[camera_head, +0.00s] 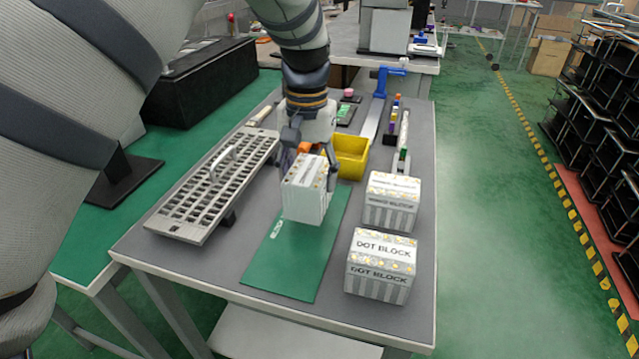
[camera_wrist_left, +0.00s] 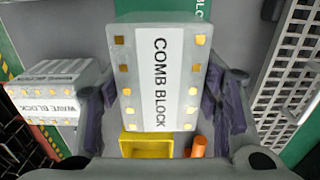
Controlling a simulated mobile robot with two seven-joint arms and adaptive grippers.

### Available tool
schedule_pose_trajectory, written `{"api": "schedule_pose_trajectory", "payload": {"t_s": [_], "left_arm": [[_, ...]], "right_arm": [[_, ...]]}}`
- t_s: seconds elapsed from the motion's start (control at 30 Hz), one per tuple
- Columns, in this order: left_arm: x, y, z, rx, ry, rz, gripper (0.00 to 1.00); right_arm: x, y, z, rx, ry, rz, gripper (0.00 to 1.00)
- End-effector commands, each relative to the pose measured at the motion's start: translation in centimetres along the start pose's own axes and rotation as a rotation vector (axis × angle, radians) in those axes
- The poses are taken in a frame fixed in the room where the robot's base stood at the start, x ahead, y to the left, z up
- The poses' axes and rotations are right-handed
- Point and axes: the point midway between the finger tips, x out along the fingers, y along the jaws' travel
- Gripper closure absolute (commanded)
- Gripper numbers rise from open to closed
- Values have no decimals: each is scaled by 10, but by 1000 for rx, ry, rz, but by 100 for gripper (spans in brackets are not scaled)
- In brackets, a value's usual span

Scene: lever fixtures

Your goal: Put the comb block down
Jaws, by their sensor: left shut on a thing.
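The comb block (camera_head: 306,200) is a light grey box with a white label and yellow squares on top. My left gripper (camera_head: 308,158) is shut on it, with a finger on each side. In the left wrist view the label on the comb block (camera_wrist_left: 160,80) reads clearly. The block is upright over the far part of the green mat (camera_head: 290,262); I cannot tell whether its bottom touches the mat. My right gripper is not in view.
The dot block (camera_head: 380,268) and the wave block (camera_head: 391,204) stand right of the mat. A yellow bin (camera_head: 350,157) is behind the comb block. A slotted grey rack (camera_head: 205,190) lies to the left. The near part of the mat is clear.

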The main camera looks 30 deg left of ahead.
Motion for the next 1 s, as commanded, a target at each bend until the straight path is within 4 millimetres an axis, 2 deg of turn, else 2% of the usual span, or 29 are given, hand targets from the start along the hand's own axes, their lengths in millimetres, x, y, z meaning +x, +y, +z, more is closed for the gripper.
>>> {"api": "schedule_pose_trajectory", "payload": {"t_s": [0.1,0.23,0.57,0.6,0.67,1.0], "left_arm": [[13,-6,-8,-3,0,0,81],[36,-5,-7,-1,2,0,81],[40,-4,-7,-1,5,2,81],[40,-4,-7,-1,5,2,35],[40,-4,-7,-1,5,1,22],[37,-4,-7,-1,6,1,22]], "right_arm": [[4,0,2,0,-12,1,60],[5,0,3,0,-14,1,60],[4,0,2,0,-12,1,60],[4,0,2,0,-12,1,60],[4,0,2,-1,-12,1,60],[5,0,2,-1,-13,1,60]]}}
